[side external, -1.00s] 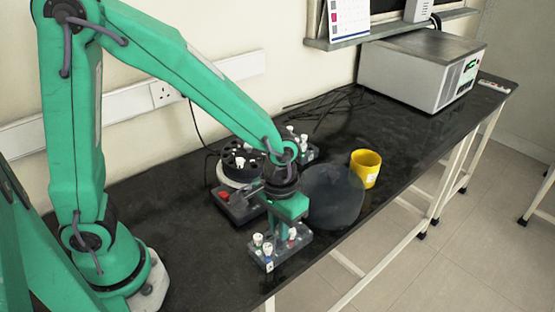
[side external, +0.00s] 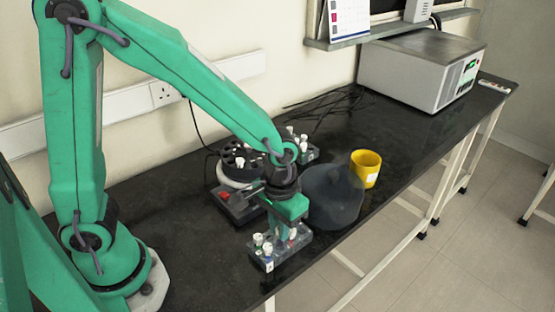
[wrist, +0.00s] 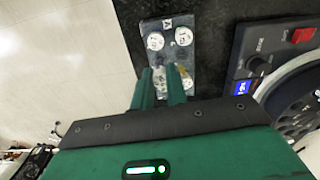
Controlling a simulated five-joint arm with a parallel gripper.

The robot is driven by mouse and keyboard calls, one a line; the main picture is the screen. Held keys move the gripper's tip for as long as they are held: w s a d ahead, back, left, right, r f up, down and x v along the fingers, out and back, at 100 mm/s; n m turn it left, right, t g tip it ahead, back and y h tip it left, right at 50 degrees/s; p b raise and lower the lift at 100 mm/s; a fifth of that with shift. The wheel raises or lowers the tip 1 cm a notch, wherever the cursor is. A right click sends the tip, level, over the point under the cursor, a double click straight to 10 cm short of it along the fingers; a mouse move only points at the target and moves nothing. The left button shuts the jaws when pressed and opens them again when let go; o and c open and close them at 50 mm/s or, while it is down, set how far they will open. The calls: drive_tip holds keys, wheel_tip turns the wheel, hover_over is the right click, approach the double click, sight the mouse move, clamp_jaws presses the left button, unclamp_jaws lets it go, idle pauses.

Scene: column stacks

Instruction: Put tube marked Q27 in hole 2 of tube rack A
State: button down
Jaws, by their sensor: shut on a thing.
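Tube rack A (side external: 264,265) is a grey block at the table's front edge. It also shows in the wrist view (wrist: 181,53), with the letter A at its far end. Several white-capped tubes (side external: 257,239) stand in it. My gripper (side external: 283,238) points down over the rack's back right part. In the wrist view its two green fingers (wrist: 161,75) are close together at the rack's near end, shut on a tube that is mostly hidden between them. I cannot read the mark on the held tube, tell how deep it sits, or read the hole numbers.
A device with a round black rotor (side external: 238,155) and a red switch stands just behind the rack. A second rack (side external: 309,154) with white caps is farther back.

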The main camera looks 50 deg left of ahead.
drive_tip(key=shift+f, duration=1.45)
idle(0.9)
drive_tip(key=c, duration=1)
unclamp_jaws()
drive_tip(key=shift+r, duration=0.2)
drive_tip(key=shift+r, duration=2.8)
